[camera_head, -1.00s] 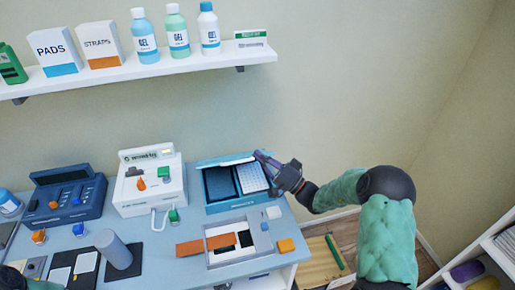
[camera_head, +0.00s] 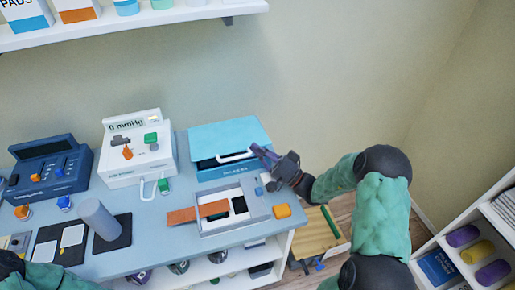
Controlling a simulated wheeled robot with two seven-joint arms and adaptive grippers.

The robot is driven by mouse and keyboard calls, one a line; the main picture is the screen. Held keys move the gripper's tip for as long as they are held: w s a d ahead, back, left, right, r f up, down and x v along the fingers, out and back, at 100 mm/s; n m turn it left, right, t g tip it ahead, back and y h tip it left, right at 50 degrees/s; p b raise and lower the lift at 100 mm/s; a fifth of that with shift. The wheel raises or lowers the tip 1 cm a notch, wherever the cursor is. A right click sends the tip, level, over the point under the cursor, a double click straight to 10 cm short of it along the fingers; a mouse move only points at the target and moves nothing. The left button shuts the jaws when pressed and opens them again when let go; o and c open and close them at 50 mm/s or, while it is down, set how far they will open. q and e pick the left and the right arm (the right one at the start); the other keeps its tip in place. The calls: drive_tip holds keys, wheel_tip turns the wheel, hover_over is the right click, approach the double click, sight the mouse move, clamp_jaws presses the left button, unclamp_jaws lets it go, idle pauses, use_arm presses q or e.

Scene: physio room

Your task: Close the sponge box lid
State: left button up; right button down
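The sponge box (camera_head: 215,171) is a blue box at the back right of the table. Its light blue lid (camera_head: 228,136) lies over the top, lowered nearly flat. A dark gap shows under the lid's front edge, so it is not flush. A white handle (camera_head: 236,156) is at the lid's front. My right gripper (camera_head: 262,154) is at the lid's front right corner, by the handle. Its purple fingers look close together, but whether they are shut or touch the lid is unclear. My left gripper is out of view; only part of that arm shows at the lower left.
A white device (camera_head: 140,165) stands left of the box, with a dark blue device (camera_head: 50,170) farther left. In front of the box is a grey tray (camera_head: 245,217) with an orange strip (camera_head: 197,212). A shelf (camera_head: 150,22) hangs above.

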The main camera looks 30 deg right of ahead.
idle(0.3)
drive_tip(key=v, duration=1.1)
drive_tip(key=shift+s+d+f, duration=0.2)
drive_tip(key=shift+s, duration=0.05)
drive_tip(key=a+r+n+g+y+p, duration=0.2)
drive_tip(key=a+g, duration=0.1)
drive_tip(key=a+r+n+g+y+p, duration=0.2)
drive_tip(key=a+n+g+p, duration=0.1)
drive_tip(key=w+a+r+n+g+y+p, duration=0.1)
drive_tip(key=a+r+n+g+p, duration=0.1)
drive_tip(key=a+g+p, duration=0.1)
drive_tip(key=shift+a+n+g+y, duration=0.3)
drive_tip(key=shift+a+g+y, duration=0.15)
drive_tip(key=shift+g, duration=0.15)
drive_tip(key=s+a+r+n+g+h+p, duration=0.1)
drive_tip(key=a+r+n+g+h+p, duration=0.2)
drive_tip(key=a+n+g+p, duration=0.4)
wheel_tip(320, 180, up, 13)
drive_tip(key=n+g+h+p, duration=0.2)
drive_tip(key=n+h+p, duration=0.75)
drive_tip(key=p, duration=0.65)
hover_over(231, 159)
drive_tip(key=d, duration=0.4)
drive_tip(key=m+h, duration=0.1)
drive_tip(key=x, duration=0.9)
drive_tip(key=s+d+x, duration=0.1)
drive_tip(key=x, duration=0.4)
drive_tip(key=shift+s+f+p, duration=0.1)
drive_tip(key=shift+f+p, duration=0.05)
drive_tip(key=shift+p, duration=0.25)
